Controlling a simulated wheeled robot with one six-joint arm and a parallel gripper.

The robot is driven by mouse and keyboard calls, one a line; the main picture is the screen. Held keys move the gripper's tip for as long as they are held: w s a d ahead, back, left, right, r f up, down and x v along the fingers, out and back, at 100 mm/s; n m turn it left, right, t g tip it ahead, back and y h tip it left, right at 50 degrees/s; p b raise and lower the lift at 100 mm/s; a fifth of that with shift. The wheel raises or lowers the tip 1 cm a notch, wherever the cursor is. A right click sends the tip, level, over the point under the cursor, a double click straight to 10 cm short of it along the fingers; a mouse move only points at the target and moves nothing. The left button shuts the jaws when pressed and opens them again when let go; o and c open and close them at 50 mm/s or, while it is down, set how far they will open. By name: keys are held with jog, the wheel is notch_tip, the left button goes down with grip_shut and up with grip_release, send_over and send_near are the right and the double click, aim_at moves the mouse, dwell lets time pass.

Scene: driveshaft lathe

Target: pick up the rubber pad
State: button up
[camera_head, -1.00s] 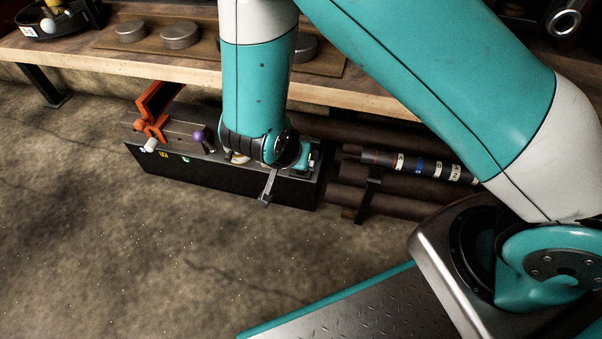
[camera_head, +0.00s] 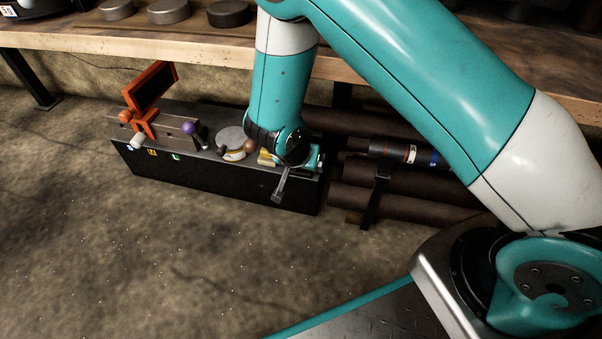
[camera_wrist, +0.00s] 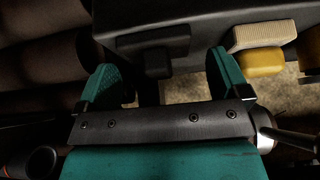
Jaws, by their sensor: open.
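A dark block (camera_wrist: 152,38) with a dark tab (camera_wrist: 158,63) under it, which looks like the rubber pad, sits at the edge of a black box in the wrist view. My gripper (camera_wrist: 165,72) is open. Its two teal fingers stand left and right of the tab, apart from it, and nothing is held. To the right is a pale ridged block (camera_wrist: 264,36) with a yellow tab (camera_wrist: 261,62).
The box top also carries an orange bracket (camera_head: 151,87), a purple ball (camera_head: 187,128) and a round grey disc (camera_head: 231,140). Dark bars (camera_head: 410,188) lie on a rack to the right. A wooden bench (camera_head: 190,47) runs behind. The floor in front is clear.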

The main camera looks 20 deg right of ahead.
jog(key=shift+w+d+f, duration=0.1)
jog(key=shift+w+f, duration=0.05)
jog(key=shift+f, duration=0.1)
jog(key=c, duration=1)
